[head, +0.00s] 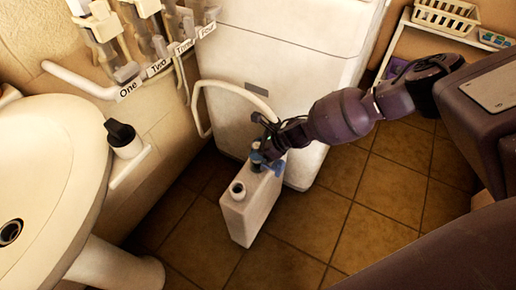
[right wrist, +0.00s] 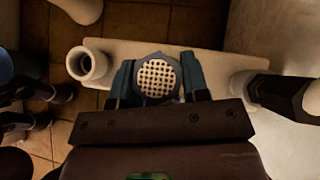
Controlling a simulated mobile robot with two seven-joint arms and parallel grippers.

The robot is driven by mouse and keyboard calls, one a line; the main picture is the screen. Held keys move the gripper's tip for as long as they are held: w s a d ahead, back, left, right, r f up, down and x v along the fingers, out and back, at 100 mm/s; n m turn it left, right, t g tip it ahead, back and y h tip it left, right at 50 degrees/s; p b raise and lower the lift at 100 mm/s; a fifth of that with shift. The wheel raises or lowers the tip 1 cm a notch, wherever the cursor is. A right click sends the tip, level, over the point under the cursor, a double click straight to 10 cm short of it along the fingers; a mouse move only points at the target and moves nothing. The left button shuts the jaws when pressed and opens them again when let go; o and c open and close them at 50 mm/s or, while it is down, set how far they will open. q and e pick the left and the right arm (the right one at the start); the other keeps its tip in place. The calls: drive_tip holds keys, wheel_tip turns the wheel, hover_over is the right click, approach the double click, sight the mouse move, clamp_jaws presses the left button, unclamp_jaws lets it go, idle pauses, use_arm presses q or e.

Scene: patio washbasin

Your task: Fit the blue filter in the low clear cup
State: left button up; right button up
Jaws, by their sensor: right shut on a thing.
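My right gripper (head: 265,163) is shut on a round piece with a pale perforated face and a blue-grey rim, which looks like the blue filter (right wrist: 157,77). The fingers (right wrist: 157,82) grip it from both sides. In the head view it is over the far end of the white tank (head: 242,212); whether it touches the tank is unclear. Grey, partly clear cup-like fittings (head: 127,72) hang on the wall above labels One to Four. I cannot tell which is the low clear cup. My left gripper is not in view.
The white tank has a round open neck (head: 238,190), also seen in the right wrist view (right wrist: 88,63). A white hose (head: 203,95) loops behind it. A white cabinet (head: 290,50) stands behind, a washbasin (head: 45,165) at left. Tiled floor (head: 355,215) to the right is clear.

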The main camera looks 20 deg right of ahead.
drive_tip(key=shift+f, duration=0.85)
drive_tip(key=shift+r, duration=0.85)
drive_tip(key=shift+p, duration=0.35)
idle(0.9)
drive_tip(key=shift+f+b, duration=0.3)
drive_tip(key=shift+f, duration=0.5)
idle(0.5)
drive_tip(key=o, duration=0.7)
